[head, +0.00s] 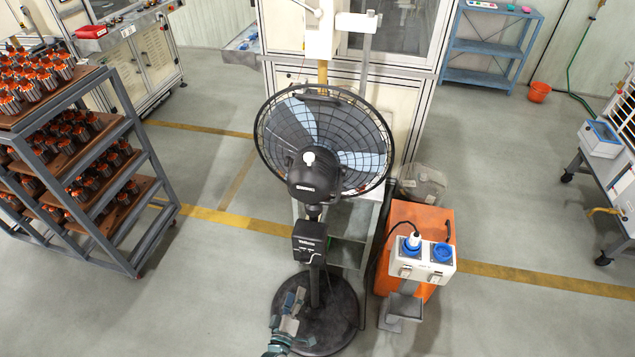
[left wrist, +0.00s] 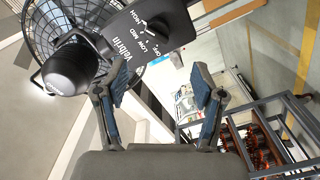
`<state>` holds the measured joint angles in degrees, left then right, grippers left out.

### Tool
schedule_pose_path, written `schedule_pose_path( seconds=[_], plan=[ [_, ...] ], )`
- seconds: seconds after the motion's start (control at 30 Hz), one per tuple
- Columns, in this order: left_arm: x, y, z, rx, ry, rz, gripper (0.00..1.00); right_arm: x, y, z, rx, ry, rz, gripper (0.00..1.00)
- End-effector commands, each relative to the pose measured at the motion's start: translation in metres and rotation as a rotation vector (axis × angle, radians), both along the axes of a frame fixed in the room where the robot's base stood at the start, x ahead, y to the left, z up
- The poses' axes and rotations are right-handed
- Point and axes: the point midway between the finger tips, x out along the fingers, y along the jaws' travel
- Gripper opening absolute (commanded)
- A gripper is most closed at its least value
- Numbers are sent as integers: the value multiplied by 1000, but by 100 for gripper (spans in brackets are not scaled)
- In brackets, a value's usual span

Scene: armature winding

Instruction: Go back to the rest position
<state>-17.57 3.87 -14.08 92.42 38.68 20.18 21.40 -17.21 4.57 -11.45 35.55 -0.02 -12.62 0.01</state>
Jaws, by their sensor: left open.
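My left gripper (head: 289,313) shows at the bottom of the head view, in front of the fan's round black base and below its control box. In the left wrist view its two fingers (left wrist: 160,86) are spread apart with nothing between them. The pedestal fan (head: 322,145) stands upright at the centre of the head view. Its black control box (head: 310,242) is on the pole; the box also shows in the left wrist view (left wrist: 128,48), with a speed knob, beyond the fingertips and apart from them. My right gripper is not in view.
A rack (head: 118,178) of orange-topped parts stands at left. An orange stand (head: 410,222) with a blue-socket panel (head: 428,258) is right of the fan. A machine (head: 287,78) stands behind. Floor is open at lower left and right.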

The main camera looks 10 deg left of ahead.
Motion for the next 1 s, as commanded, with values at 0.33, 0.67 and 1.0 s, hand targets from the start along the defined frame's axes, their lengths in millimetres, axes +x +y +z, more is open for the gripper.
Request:
schedule_pose_path(
  seconds=[0.33, 0.67, 1.0],
  plan=[
    [-23, -5, -78, 170, 174, -77, 69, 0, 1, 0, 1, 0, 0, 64],
    [-182, 17, -298, 667, 745, -429, 69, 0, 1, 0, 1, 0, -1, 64],
    [-378, 69, -392, 969, 1183, -825, 69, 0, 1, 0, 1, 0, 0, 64]
  ],
)
